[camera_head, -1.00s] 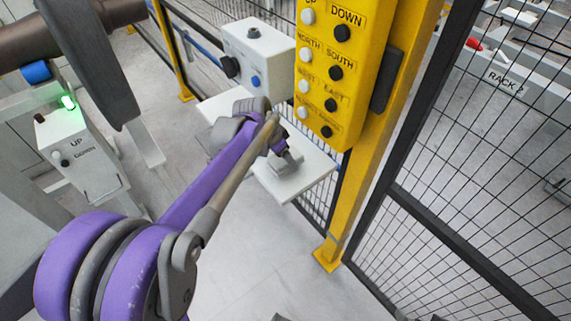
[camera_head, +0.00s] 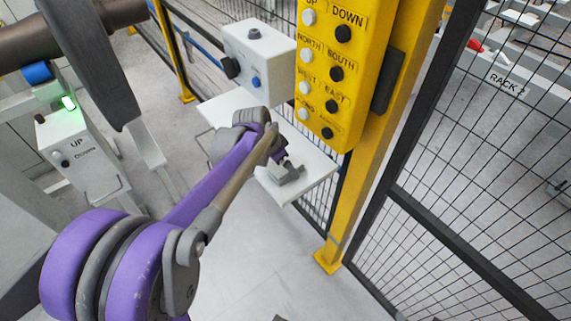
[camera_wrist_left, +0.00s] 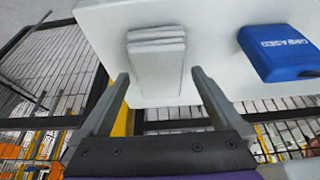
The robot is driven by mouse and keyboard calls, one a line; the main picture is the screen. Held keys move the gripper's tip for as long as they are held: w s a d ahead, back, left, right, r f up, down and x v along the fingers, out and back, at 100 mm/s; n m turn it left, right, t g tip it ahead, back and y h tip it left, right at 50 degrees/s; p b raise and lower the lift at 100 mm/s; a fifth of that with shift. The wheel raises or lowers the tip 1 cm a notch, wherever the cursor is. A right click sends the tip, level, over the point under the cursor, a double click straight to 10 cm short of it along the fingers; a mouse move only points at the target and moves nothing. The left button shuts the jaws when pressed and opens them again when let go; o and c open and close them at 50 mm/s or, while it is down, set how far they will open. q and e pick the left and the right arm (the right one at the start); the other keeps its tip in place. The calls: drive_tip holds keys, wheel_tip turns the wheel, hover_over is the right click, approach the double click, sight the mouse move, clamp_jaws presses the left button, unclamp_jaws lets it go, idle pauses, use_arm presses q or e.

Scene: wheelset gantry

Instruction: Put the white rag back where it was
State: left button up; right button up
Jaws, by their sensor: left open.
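The white rag (camera_wrist_left: 157,60) lies folded in a flat pad on a pale shelf in the left wrist view. My left gripper (camera_wrist_left: 158,80) is open, with one finger on each side of the rag's near end and gaps between. Nothing is held. In the head view my left gripper (camera_head: 288,174) is over the front part of the white shelf (camera_head: 315,172). The rag cannot be made out clearly there, behind or beside the gripper. My right gripper is in neither view.
A blue box lettered like GREASE (camera_wrist_left: 280,52) stands right of the rag on the shelf. A white control box (camera_head: 262,65) sits behind the shelf. A yellow button pendant (camera_head: 325,75) and yellow post (camera_head: 345,215) stand close right, beside mesh fencing (camera_head: 470,180).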

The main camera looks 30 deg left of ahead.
use_arm(q)
drive_tip(key=p+v, duration=0.2)
drive_tip(key=v, duration=0.8)
drive_tip(key=s+d+f+n, duration=0.1)
drive_tip(key=s+d+f, duration=0.2)
drive_tip(key=s, duration=0.3)
drive_tip(key=s+d+f+n+y, duration=0.1)
drive_tip(key=s+d+f+n, duration=0.1)
drive_tip(key=s+d, duration=0.3)
drive_tip(key=s+d+f+n, duration=0.1)
drive_tip(key=s+d+f, duration=0.3)
drive_tip(key=s, duration=0.4)
drive_tip(key=shift+f+t+y, duration=0.3)
drive_tip(key=shift+t+y, duration=0.1)
